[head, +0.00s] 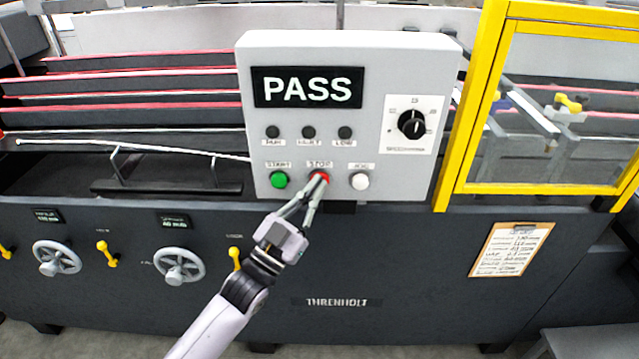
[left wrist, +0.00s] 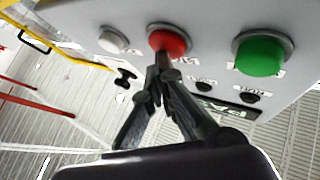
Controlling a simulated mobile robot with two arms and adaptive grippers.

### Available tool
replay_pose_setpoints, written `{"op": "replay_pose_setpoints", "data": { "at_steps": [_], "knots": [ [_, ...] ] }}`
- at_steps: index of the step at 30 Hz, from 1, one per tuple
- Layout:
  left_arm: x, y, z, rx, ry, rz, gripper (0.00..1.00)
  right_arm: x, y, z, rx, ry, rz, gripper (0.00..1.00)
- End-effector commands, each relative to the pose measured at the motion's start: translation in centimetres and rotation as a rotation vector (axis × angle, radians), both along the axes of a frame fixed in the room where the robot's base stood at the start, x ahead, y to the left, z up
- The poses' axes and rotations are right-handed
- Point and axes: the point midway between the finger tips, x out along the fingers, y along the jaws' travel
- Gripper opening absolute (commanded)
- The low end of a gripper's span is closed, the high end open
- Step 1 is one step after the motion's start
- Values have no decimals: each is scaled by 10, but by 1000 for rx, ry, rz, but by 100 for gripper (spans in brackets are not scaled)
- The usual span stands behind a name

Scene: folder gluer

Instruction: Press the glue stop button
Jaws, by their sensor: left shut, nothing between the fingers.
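The red stop button (head: 319,177) sits in the bottom row of the light grey control panel (head: 380,100), under the label STOP. It also shows in the left wrist view (left wrist: 167,40) as a red dome in a metal ring. My left gripper (head: 321,181) is shut and empty, with its fingertips at the lower part of the red button. In the left wrist view, the fingertips (left wrist: 162,66) overlap the button's edge; I cannot tell whether they press it. My right gripper is not in view.
The green start button (head: 279,179) is left of the red one, and the white jog button (head: 359,181) is right. A speed dial (head: 412,124) and the PASS display (head: 308,87) are above. A yellow guard frame (head: 478,100) stands to the right.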

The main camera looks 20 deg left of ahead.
Motion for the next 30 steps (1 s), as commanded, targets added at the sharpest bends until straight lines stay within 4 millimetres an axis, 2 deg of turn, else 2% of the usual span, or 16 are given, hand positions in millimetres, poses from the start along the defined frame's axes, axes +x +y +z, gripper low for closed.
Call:
{"op": "replay_pose_setpoints", "data": {
  "at_steps": [8,18,30],
  "knots": [
    [-2,0,0,1,2,0,0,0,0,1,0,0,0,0],
    [-17,-5,0,1,1,1,0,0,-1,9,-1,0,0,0],
    [-22,-6,0,0,1,0,0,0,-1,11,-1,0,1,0]
  ]
}}
